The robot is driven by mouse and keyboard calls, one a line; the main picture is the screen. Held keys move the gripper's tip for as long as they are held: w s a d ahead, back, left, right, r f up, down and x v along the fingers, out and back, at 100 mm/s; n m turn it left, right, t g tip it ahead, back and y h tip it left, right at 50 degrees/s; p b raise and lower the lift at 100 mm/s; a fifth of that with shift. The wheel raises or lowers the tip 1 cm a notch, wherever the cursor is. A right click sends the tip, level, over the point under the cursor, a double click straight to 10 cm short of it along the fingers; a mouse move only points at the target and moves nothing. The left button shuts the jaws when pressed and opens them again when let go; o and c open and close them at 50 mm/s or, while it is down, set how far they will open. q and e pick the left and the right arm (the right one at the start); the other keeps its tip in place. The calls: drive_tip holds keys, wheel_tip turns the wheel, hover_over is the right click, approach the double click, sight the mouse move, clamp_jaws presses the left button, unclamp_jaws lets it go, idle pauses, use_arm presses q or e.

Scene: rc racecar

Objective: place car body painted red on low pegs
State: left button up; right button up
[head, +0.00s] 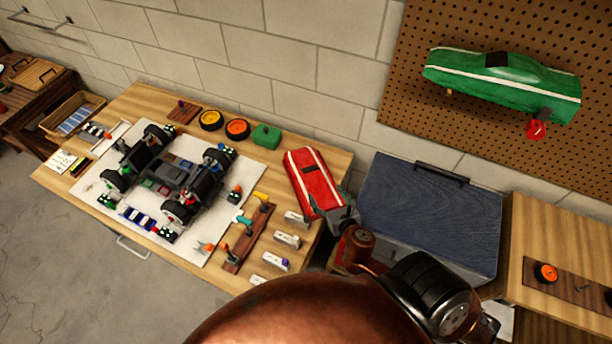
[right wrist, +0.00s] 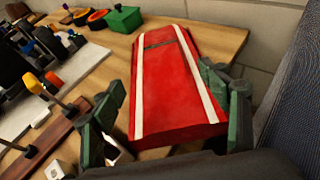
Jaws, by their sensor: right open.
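The red car body (head: 314,182) with white stripes lies at the right end of the wooden workbench. In the right wrist view the red car body (right wrist: 178,85) sits between the two fingers of my right gripper (right wrist: 175,115). The fingers stand apart on either side of its near end; I cannot tell whether they touch it. In the head view my right gripper (head: 340,218) is at the body's near end, partly hidden by my arm. A green car body (head: 505,85) hangs on the pegboard (head: 420,60). A red-ended peg (head: 536,129) shows just below it. My left gripper is not in view.
A car chassis (head: 165,172) stands on a white mat (head: 97,190). A tool rack (head: 250,238) and small labelled blocks (head: 287,238) are near the red body. A blue-grey lidded box (head: 430,210) stands to the right. A side table (head: 560,235) is at far right.

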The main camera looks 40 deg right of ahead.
approach(314, 177)
drive_tip(key=x, duration=0.3)
drive_tip(key=shift+w+d+f+b, duration=0.1)
drive_tip(key=shift+w+f+b, duration=0.1)
drive_tip(key=shift+b, duration=0.1)
drive_tip(key=shift+w+d+f, duration=0.1)
drive_tip(key=shift+w+d, duration=0.05)
drive_tip(key=shift+w, duration=0.1)
drive_tip(key=shift+w+d+f, duration=0.1)
drive_tip(key=shift+w, duration=0.4)
drive_tip(key=x, duration=0.3)
drive_tip(key=shift+w+d+f+b, duration=0.1)
drive_tip(key=shift+w+f+b, duration=0.15)
drive_tip(key=shift+b, duration=0.15)
drive_tip(key=shift+w, duration=0.25)
drive_tip(key=shift+d, duration=0.1)
drive_tip(key=shift+c, duration=0.8)
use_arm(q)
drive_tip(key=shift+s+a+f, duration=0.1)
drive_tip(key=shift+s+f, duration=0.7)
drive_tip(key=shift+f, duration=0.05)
use_arm(e)
drive_tip(key=c, duration=1.2)
